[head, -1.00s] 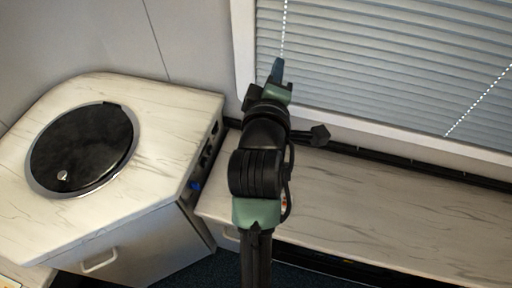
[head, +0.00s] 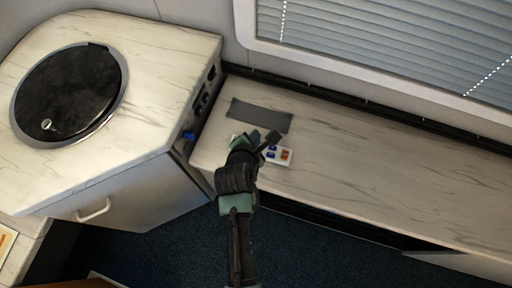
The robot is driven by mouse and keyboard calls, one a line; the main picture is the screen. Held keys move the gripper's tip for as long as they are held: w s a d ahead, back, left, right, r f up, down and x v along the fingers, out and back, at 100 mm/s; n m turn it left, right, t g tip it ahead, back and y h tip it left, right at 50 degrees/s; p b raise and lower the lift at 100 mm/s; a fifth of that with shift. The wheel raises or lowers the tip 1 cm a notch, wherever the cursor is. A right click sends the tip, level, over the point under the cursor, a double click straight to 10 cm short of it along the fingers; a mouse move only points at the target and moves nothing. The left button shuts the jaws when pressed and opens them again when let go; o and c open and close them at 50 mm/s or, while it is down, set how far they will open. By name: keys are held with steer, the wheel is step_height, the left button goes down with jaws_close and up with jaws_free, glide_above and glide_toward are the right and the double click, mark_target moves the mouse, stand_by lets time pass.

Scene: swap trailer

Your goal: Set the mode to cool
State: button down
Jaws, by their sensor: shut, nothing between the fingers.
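A small white control panel (head: 286,162) with blue and orange-red marks or buttons lies on the long marbled bench top. My gripper (head: 254,136) is over the left part of this panel and hides some of it. The lettering on the panel is too small to read.
A dark grey grille-like strip (head: 260,115) lies on the bench just behind the panel. A marbled cabinet (head: 150,50) with a round black lid (head: 72,92) stands left. A blinded window (head: 390,45) is behind. The bench (head: 400,185) is clear to the right.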

stand_by(0.3)
step_height(320, 180, down, 7)
steer(key=b, duration=0.7)
steer(key=shift+f+b, duration=0.6)
steer(key=shift+f, duration=0.3)
steer(key=shift+f, duration=0.15)
stand_by(1.0)
steer(key=shift+f, duration=0.25)
steer(key=shift+f, duration=0.35)
stand_by(0.5)
steer(key=shift+r, duration=0.1)
steer(key=shift+r+p, duration=0.75)
steer(key=shift+p, duration=0.15)
